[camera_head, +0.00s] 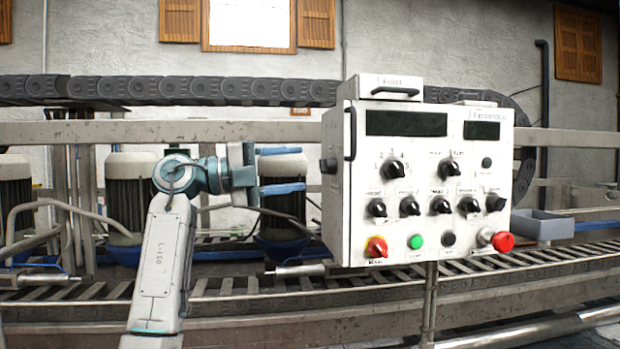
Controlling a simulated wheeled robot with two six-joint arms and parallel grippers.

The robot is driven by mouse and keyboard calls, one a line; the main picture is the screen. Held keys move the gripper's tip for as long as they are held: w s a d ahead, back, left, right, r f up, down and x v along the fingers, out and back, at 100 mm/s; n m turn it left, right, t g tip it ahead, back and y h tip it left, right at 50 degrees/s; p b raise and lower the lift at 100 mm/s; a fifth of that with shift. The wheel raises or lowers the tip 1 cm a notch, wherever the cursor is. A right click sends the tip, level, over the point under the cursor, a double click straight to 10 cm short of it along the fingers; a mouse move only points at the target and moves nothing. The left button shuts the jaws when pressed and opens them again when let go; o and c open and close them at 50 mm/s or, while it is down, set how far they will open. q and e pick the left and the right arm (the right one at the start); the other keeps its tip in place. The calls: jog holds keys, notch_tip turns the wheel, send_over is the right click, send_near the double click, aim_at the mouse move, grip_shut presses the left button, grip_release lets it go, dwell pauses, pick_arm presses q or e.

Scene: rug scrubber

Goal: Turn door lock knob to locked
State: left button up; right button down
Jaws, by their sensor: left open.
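The white control box (345,215) stands at centre right, with several black knobs on its front. These include an upper left knob (393,168), an upper right knob (448,168) and a lower row with a knob (377,208) at its left end. A red and yellow rotary switch (376,247) sits at the lower left. The labels are too small to read, so I cannot tell which is the door lock knob. My left gripper (303,172) is open and empty, its blue fingers pointing right, left of the box. My right gripper is not in view.
A green button (415,241) and a red emergency stop (502,241) are on the box front. A handle (350,133) runs along its left edge, and a black knob (328,166) juts from its left side. A conveyor (230,288) runs behind and below.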

pick_arm(q)
jog(key=shift+b+v, duration=0.8)
jog(key=shift+v, duration=2.15)
jog(key=shift+f, duration=0.15)
